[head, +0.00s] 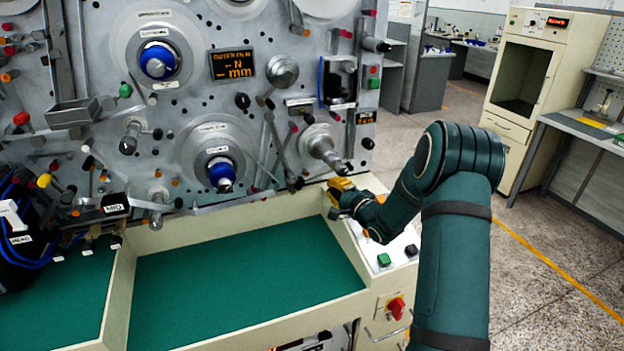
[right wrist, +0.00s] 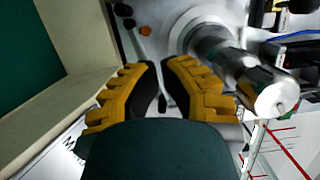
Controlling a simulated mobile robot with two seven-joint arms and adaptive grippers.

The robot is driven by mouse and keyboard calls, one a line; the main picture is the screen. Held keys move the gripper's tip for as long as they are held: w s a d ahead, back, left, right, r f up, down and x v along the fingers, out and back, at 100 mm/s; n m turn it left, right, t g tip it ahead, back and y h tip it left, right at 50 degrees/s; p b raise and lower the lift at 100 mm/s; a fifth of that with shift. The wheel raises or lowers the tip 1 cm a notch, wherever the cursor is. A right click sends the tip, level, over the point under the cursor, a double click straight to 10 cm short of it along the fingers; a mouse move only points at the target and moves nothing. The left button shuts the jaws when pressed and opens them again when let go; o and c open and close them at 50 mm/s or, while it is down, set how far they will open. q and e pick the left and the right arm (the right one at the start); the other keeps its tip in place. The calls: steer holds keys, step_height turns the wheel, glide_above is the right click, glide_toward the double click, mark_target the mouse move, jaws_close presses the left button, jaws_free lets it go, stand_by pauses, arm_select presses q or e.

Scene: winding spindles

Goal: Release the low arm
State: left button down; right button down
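Several thin grey levers with dark knobs sit on the machine's panel around the lower right spindle (head: 322,147). One slanting grey lever (head: 278,150) runs down to a dark knob (head: 295,184) left of that spindle; no readable label shows which lever is the low arm. My right gripper (head: 336,188) is just below the spindle, by the tray's back right corner. In the right wrist view its yellow fingers (right wrist: 160,62) stand a little apart, with a narrow gap and nothing clearly held. The spindle (right wrist: 245,80) is right of them, and dark knobs (right wrist: 124,14) are beyond. My left gripper is not visible.
A cream-walled tray with a green floor (head: 240,275) lies below the panel. A green button (head: 384,260) and a red switch (head: 396,307) are right of it, near my right forearm. Spindles with blue hubs (head: 158,60) stick out at left.

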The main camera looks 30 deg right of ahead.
steer(key=w+a, duration=0.1)
steer(key=w, duration=0.2)
steer(key=w+a, duration=0.1)
steer(key=w, duration=0.3)
steer(key=w+a+p, duration=0.1)
steer(key=w, duration=0.2)
steer(key=shift+w, duration=0.2)
steer(key=shift+w+a, duration=0.1)
steer(key=shift+a, duration=0.4)
steer(key=shift+a, duration=0.1)
steer(key=a+m+b, duration=0.1)
steer(key=a+b, duration=0.1)
steer(key=w+a+f+m+b, duration=0.1)
steer(key=a+b, duration=0.1)
steer(key=a+m+t+b, duration=0.1)
steer(key=a+m+b, duration=0.1)
steer(key=shift+w+a+f, duration=0.2)
steer(key=shift+w, duration=0.05)
